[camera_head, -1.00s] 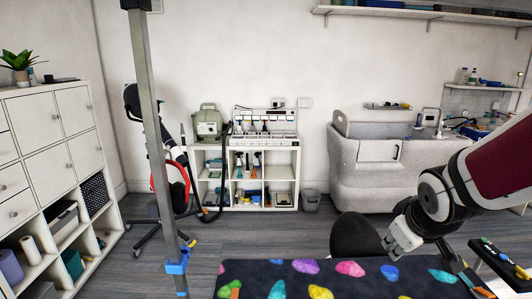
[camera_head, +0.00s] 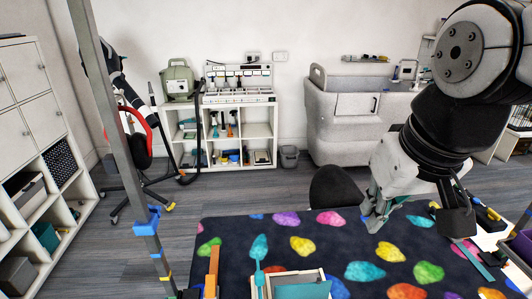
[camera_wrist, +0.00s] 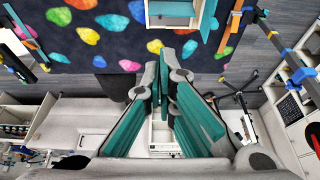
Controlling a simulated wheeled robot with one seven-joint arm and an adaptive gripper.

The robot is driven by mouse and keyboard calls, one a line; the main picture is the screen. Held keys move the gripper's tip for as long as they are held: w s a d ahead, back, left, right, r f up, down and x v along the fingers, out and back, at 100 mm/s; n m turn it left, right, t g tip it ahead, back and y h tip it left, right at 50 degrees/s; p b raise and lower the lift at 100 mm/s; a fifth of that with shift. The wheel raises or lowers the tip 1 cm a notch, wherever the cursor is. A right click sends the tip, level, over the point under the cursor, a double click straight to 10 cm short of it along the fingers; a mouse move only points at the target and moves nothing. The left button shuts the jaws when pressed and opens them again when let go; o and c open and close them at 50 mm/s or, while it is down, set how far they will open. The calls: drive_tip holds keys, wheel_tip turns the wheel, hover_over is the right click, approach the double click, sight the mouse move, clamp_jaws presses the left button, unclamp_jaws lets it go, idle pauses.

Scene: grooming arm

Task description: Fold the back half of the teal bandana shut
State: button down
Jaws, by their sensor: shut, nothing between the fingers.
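A flat teal piece (camera_head: 302,291), which may be the bandana, is cut off by the bottom edge of the head view. It lies at a pale wooden tray or frame (camera_head: 283,279). In the wrist view, teal (camera_wrist: 208,20) shows beside the same pale frame (camera_wrist: 172,9) at the top edge. Its folds cannot be made out. My gripper (camera_head: 373,222) is above the far right part of the dark mat, well apart from the teal piece. In the wrist view my gripper's teal-padded fingers (camera_wrist: 169,75) are together and empty.
The dark mat (camera_head: 218,232) has bright coloured patches. A teal tool (camera_head: 259,267) and an orange strip (camera_head: 213,268) lie left of the frame. A grey post (camera_head: 110,110) stands at the left. Dark items (camera_head: 488,216) sit at the right. A dark stool (camera_head: 334,190) is behind the mat.

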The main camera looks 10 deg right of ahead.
drive_tip(key=w+f+g+b, duration=0.7)
drive_tip(key=w+f+b, duration=0.7)
drive_tip(key=w+f, duration=1.15)
drive_tip(key=s+f, duration=0.8)
drive_tip(key=f, duration=0.3)
drive_tip(key=shift+d, duration=0.15)
